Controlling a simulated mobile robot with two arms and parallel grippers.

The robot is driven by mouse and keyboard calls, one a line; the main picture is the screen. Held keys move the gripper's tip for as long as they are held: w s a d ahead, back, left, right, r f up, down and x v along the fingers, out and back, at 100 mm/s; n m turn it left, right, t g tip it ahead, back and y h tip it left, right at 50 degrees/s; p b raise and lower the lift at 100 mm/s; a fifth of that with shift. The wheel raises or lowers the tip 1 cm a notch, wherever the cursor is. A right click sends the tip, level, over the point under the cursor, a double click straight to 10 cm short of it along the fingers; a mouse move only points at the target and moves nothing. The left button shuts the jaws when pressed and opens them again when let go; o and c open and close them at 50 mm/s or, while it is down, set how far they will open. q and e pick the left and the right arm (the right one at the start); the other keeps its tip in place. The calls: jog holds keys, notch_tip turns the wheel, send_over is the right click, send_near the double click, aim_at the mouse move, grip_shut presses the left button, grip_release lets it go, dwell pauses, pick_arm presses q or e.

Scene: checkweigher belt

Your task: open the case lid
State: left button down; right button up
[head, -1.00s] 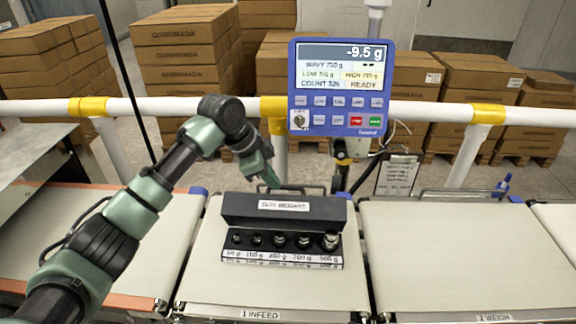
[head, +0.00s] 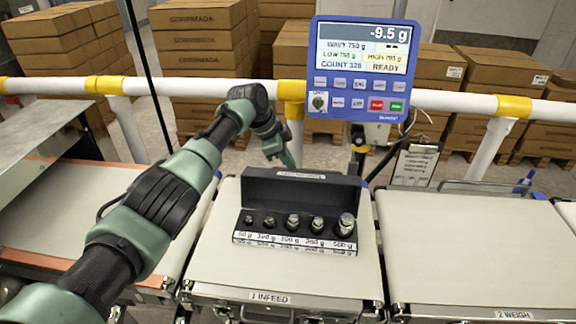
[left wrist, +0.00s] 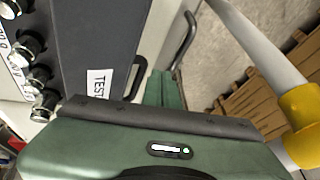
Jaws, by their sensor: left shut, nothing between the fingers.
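The dark case stands on the belt marked 1 INFEED, with its lid (head: 300,192) raised, roughly upright at the back. Several metal weights (head: 292,222) sit in a row in the case base (head: 240,222), above a strip of printed labels. The lid's outer face with its TEST label also shows in the left wrist view (left wrist: 112,45). My left gripper (head: 291,163) is shut and empty, just behind the lid's top edge. Its green fingers (left wrist: 166,88) point down beside the lid in the left wrist view; I cannot tell if they touch it. My right gripper is out of view.
The blue checkweigher display (head: 361,68) stands behind the belt on the right. A white rail (head: 225,92) with yellow joints runs across the back, with stacked cartons (head: 200,40) beyond. The 2 WEIGH belt (head: 470,245) to the right is clear.

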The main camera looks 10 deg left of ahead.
pick_arm(q)
jog(key=shift+w+f, duration=0.2)
jog(key=shift+f, duration=0.1)
jog(key=shift+r, duration=0.1)
dwell(0.3)
